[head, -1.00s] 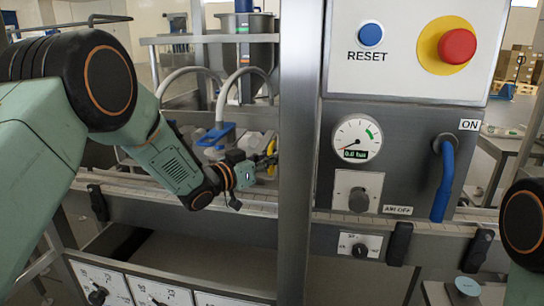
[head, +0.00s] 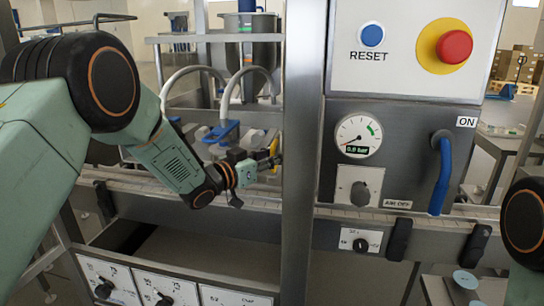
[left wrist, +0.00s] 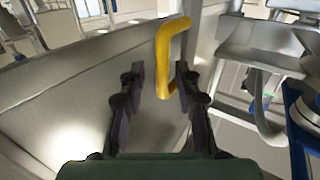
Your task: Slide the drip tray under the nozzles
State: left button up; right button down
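A yellow bent handle (left wrist: 168,55) stands out from a broad bare steel surface (left wrist: 70,75) in the left wrist view. The handle seems to belong to the drip tray, but I cannot make out the tray's full outline. The handle also shows in the head view (head: 274,146), partly behind the steel post. My left gripper (head: 268,163) is at the handle. In the left wrist view its fingers (left wrist: 160,72) are apart, with the handle between and just beyond the tips, and no clear grip. The nozzles are not clearly visible. My right gripper is out of view.
A vertical steel post (head: 303,150) stands just right of my left gripper. A conveyor rail (head: 265,205) runs below it. White hoses (head: 250,75) and a blue clamp part (head: 222,133) are behind. The control panel (head: 410,45) and blue valve lever (head: 441,175) are at the right.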

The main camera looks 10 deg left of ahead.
pick_arm(q)
jog(key=shift+w+f, duration=0.15)
jog(key=shift+w, duration=0.15)
jog(key=v, duration=1.2)
jog(key=shift+d, duration=0.1)
jog(key=shift+s, duration=0.1)
